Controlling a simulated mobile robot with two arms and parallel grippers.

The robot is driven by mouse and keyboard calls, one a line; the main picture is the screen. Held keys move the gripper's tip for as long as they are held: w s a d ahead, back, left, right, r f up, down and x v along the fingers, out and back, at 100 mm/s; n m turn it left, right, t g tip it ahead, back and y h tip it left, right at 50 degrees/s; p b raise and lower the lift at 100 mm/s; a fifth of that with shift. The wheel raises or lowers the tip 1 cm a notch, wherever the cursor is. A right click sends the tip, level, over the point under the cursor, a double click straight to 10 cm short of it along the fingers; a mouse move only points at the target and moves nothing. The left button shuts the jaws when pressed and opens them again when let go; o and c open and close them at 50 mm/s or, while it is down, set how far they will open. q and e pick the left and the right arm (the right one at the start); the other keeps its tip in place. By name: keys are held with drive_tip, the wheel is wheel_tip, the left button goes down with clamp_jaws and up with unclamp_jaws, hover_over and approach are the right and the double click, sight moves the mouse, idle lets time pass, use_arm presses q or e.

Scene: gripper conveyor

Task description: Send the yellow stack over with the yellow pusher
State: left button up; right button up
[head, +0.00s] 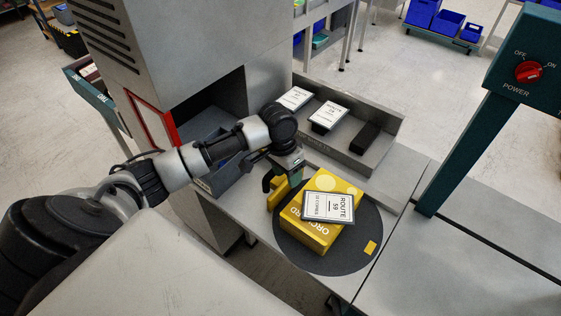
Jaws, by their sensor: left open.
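The yellow stack is a yellow box (313,238) with printed lettering, lying on a dark round mat (290,253) on the grey table. A white card marked "ROUTE 59" (340,206) lies on top of it. The yellow pusher (276,198) is a small yellow piece standing at the box's left side. My left gripper (279,181) is at the pusher's upper part, with its dark fingers open. I cannot tell whether the fingers touch the pusher. My right gripper is not in view.
A grey tray (392,150) behind holds two white route cards (295,97) and a black block (365,137). A teal post carries a red power knob (528,71). A grey surface (465,255) lies to the right past a seam. A grey cabinet (190,50) stands left.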

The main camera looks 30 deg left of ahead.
use_arm(q)
drive_tip(key=w+a+r+n, duration=0.2)
drive_tip(key=w+a+r, duration=0.2)
drive_tip(key=a+r, duration=0.35)
drive_tip(key=f, duration=0.3)
drive_tip(key=d+f+p, duration=0.1)
drive_tip(key=f, duration=0.3)
drive_tip(key=d+f+p, duration=0.1)
drive_tip(key=f, duration=0.3)
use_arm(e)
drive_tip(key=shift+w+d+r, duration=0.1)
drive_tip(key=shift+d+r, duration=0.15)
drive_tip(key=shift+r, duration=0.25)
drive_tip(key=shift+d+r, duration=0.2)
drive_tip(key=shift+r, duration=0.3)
use_arm(q)
clamp_jaws()
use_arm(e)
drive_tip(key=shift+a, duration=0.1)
